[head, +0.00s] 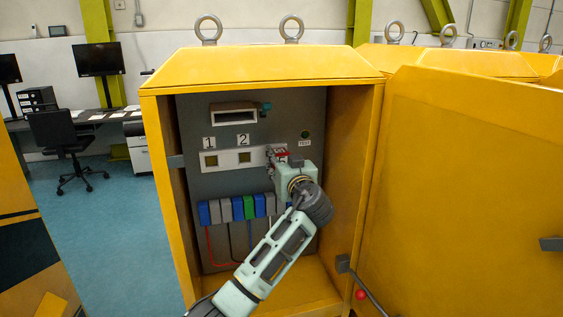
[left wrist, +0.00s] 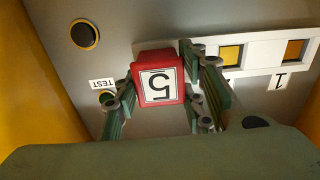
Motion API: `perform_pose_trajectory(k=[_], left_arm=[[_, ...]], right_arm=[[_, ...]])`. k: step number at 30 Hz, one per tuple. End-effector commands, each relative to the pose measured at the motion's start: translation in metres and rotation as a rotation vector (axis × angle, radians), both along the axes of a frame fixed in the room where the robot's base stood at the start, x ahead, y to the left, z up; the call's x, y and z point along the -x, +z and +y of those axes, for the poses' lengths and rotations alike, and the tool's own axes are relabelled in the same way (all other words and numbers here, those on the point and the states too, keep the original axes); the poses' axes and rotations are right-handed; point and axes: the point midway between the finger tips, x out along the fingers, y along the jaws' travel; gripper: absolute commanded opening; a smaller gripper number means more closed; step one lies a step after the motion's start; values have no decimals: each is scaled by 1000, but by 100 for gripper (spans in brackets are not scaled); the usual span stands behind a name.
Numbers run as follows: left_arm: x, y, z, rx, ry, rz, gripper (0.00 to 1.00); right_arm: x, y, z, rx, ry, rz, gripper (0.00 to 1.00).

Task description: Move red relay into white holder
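The red relay (left wrist: 159,82), a red block with a white label reading 5, upside down in this view, sits between the fingertips of my left gripper (left wrist: 160,72) in the left wrist view. Both fingers appear to touch its sides. In the head view the left gripper (head: 279,157) is at the right end of a white holder strip (head: 227,160) with square openings marked 1 and 2. The gripper hides most of the relay and that end of the strip. I cannot tell whether the relay is inside the strip. My right gripper is not in view.
A yellow cabinet (head: 262,65) surrounds the grey panel, with its door (head: 470,190) open at the right. A row of blue, grey and green blocks (head: 226,210) with wires is below. A TEST button (head: 305,134) is at the right.

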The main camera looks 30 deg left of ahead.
Motion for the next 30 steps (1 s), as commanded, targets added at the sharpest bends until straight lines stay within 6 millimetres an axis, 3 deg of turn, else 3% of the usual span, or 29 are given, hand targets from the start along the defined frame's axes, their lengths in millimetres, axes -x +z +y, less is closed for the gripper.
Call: perform_pose_trajectory(k=[2, 10, 21, 30], left_arm=[[0, -1, 0, 1, 1, 2, 36], [0, -2, 0, 1, 1, 3, 60], [2, -4, -4, 2, -1, 6, 60], [36, -4, -46, 5, -5, 4, 60]], right_arm=[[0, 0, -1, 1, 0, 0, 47], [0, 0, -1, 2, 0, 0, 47], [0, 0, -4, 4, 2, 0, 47], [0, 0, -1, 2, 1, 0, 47]])
